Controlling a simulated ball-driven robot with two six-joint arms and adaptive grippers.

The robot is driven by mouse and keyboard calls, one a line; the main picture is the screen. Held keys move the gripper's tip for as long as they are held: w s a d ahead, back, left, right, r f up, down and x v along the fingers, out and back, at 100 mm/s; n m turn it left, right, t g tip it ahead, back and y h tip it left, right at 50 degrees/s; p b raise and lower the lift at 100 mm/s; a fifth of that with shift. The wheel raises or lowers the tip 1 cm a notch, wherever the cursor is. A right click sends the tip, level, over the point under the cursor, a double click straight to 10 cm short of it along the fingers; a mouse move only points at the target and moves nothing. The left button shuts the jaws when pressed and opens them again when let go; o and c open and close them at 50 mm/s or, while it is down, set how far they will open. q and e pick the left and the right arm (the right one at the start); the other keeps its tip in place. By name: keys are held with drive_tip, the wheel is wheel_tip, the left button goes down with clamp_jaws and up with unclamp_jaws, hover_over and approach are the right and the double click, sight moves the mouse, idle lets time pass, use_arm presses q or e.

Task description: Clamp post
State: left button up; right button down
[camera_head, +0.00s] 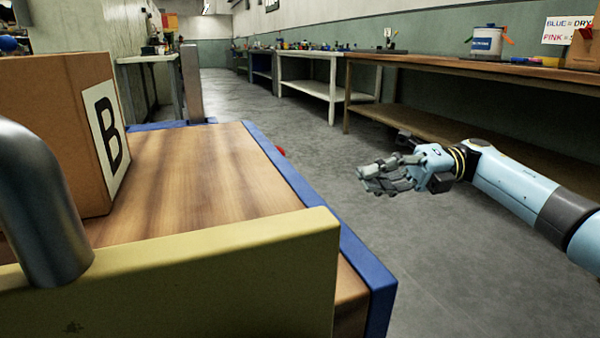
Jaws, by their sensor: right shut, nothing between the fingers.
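A thick dark grey metal tube (42,215), bent at the top, stands at the lower left at the near yellow panel (210,275) of a blue-edged wooden cart. It is the only post-like thing close by, and I cannot tell for sure that it is the post. Its upper part runs out of the picture at the left edge. My right gripper (372,180) is shut and empty. It hangs over the grey floor to the right of the cart, well apart from the tube. My left gripper is not in view.
A cardboard box marked B (52,130) stands on the cart's wooden deck (195,165). A long wooden bench (470,72) with a white tub (487,42) runs along the right wall. Open grey floor (290,115) lies between cart and benches.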

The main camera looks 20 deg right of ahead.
drive_tip(key=shift+a, duration=0.1)
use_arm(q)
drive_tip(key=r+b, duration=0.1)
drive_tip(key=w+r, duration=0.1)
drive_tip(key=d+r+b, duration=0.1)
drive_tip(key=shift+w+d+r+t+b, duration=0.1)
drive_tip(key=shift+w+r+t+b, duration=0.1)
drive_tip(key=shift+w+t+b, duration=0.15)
use_arm(e)
drive_tip(key=w+a+r, duration=0.1)
drive_tip(key=w+a, duration=0.2)
drive_tip(key=a, duration=0.7)
drive_tip(key=shift+w+a+r, duration=0.2)
drive_tip(key=shift+w+a, duration=0.15)
drive_tip(key=shift+w, duration=0.05)
drive_tip(key=shift+a+r, duration=0.1)
